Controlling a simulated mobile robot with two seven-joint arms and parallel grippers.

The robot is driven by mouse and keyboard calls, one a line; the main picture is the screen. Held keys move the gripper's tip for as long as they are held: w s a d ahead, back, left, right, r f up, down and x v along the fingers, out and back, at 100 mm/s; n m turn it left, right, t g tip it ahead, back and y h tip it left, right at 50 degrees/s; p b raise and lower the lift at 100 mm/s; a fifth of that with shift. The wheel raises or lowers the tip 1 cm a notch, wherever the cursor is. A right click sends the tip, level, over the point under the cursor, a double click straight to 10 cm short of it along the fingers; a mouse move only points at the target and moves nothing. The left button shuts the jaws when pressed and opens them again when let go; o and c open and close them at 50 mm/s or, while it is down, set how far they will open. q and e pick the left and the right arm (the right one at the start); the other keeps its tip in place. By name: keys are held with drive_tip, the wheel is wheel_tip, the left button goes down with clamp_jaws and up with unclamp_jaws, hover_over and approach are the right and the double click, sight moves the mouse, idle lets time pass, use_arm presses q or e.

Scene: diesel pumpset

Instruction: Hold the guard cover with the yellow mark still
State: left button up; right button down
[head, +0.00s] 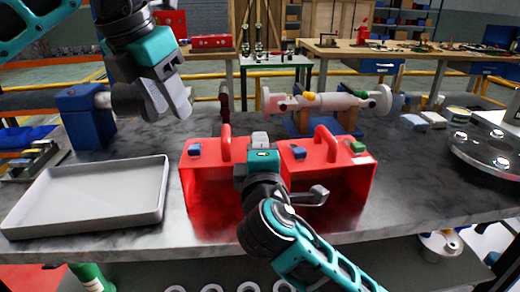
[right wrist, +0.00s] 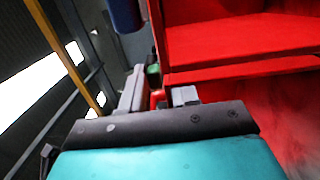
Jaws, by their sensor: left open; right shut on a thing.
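Two red guard covers stand side by side on the grey table: a left one (head: 205,178) with a blue mark (head: 195,150), and a right one (head: 345,182) with a blue mark (head: 299,152) and a green mark (head: 357,147). Each has a red loop handle on top. I see no yellow mark on either; my right arm hides part of them. My right gripper (head: 260,140) is shut at the top between the two handles. In the right wrist view a small red part (right wrist: 157,97) shows between its fingers. My left gripper (head: 172,106) is open and empty, above the table, left of the covers.
A grey tray (head: 95,222) lies empty at the left. A blue post (head: 86,120) stands behind it. A pale pump shaft (head: 340,102) with a yellow cap is behind the covers. A round metal part (head: 485,148) is at the right.

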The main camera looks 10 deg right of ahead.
use_arm(q)
drive_tip(key=shift+s+d+r, duration=0.1)
drive_tip(key=shift+s, duration=0.1)
drive_tip(key=c, duration=0.3)
drive_tip(key=s+n, duration=0.2)
drive_tip(key=s+d+r+n+y, duration=0.1)
drive_tip(key=s+n, duration=0.1)
drive_tip(key=s+n+y, duration=0.1)
drive_tip(key=s, duration=0.1)
drive_tip(key=shift+s+d+r+n+t, duration=0.2)
drive_tip(key=shift+n+t, duration=0.2)
clamp_jaws()
drive_tip(key=shift+s+n, duration=0.7)
drive_tip(key=shift+s, duration=0.05)
